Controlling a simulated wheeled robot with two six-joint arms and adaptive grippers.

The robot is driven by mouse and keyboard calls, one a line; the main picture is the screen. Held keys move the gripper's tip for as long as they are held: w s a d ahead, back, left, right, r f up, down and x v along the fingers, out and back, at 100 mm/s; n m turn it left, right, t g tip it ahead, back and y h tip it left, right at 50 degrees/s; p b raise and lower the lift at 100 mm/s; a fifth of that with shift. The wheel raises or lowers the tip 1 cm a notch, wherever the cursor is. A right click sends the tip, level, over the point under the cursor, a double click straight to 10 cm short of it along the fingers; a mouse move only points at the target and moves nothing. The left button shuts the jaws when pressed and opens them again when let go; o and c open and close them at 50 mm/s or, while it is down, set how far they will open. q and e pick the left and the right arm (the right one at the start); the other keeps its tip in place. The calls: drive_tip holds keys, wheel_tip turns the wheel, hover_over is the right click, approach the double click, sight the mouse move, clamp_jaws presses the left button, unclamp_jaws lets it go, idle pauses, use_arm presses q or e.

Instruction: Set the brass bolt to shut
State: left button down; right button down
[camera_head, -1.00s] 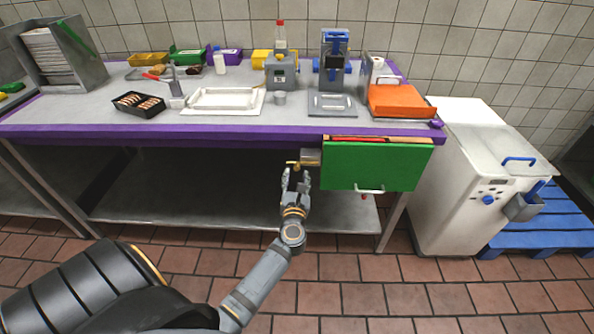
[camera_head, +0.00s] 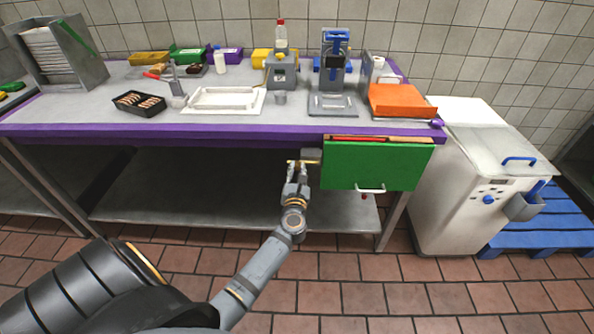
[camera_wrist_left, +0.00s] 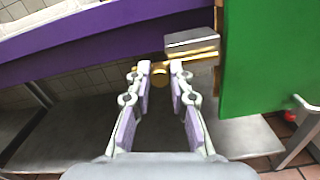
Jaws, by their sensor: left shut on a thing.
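The brass bolt (camera_head: 305,162) sits under the purple table edge, just left of the green drawer front (camera_head: 372,167). In the left wrist view its brass rod (camera_wrist_left: 203,57) runs left from a grey block (camera_wrist_left: 190,41) beside the green panel. A round brass knob (camera_wrist_left: 159,79) shows between my left fingers. My left gripper (camera_head: 296,167) is shut on the bolt at this knob; it also shows in the left wrist view (camera_wrist_left: 159,70). The fingers partly hide the bolt in the head view. My right gripper is not in view.
The green front has a pale handle (camera_head: 370,189) low on it. The purple-edged table (camera_head: 150,133) runs above my gripper, with a grey lower shelf (camera_head: 180,195) beneath. A white machine (camera_head: 455,205) stands to the right. The tiled floor in front is clear.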

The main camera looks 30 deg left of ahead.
sight(309, 163)
use_arm(q)
drive_tip(key=w+d, duration=0.1)
drive_tip(key=w+d+b, duration=0.1)
drive_tip(key=d, duration=0.1)
drive_tip(key=shift+d, duration=0.15)
drive_tip(key=c, duration=1.2)
unclamp_jaws()
drive_tip(key=shift+d, duration=0.1)
